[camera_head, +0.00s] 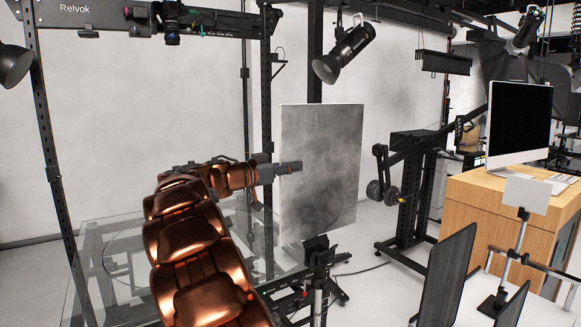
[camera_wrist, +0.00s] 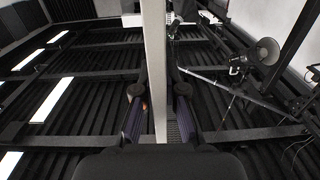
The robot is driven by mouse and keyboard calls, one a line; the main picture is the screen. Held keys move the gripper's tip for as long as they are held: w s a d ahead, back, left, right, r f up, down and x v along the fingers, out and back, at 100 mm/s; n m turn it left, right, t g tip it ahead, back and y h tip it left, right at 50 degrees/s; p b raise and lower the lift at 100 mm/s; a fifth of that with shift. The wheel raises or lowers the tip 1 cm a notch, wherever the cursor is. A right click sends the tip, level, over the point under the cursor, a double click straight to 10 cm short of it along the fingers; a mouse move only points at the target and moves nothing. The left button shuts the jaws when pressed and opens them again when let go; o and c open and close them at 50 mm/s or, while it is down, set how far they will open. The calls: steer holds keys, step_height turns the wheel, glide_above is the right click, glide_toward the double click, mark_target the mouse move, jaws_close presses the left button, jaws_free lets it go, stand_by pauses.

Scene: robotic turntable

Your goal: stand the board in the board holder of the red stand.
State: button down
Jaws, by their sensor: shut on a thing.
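The board (camera_head: 320,150) is a grey mottled upright panel in the middle of the head view. My gripper (camera_head: 290,168) is shut on it at its left side, about mid-height. In the wrist view the board (camera_wrist: 154,50) shows edge-on as a pale strip between the two fingers of my gripper (camera_wrist: 158,95). A dark holder (camera_head: 316,244) on a thin post shows at the board's lower edge. I cannot tell whether the board sits in it or is only in front of or behind it. No clearly red stand shows.
A glass turntable (camera_head: 120,250) lies behind my arm at the left. A black wheeled stand with weights (camera_head: 405,190) stands right of the board. A wooden desk (camera_head: 500,195) with a monitor (camera_head: 520,120) is at the right. Dark panels (camera_head: 447,278) stand at the lower right.

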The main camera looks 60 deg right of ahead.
mark_target(291, 198)
steer(key=shift+f+b, duration=0.45)
steer(key=shift+f, duration=2.7)
step_height(291, 198, down, 3)
steer(key=b, duration=0.5)
steer(key=shift+b, duration=0.3)
steer(key=c, duration=1.2)
jaws_free()
steer(key=shift+a, duration=0.1)
steer(key=v, duration=1.1)
steer(key=shift+w+a+r, duration=0.1)
steer(key=shift+w+a, duration=0.1)
steer(key=shift+a, duration=0.15)
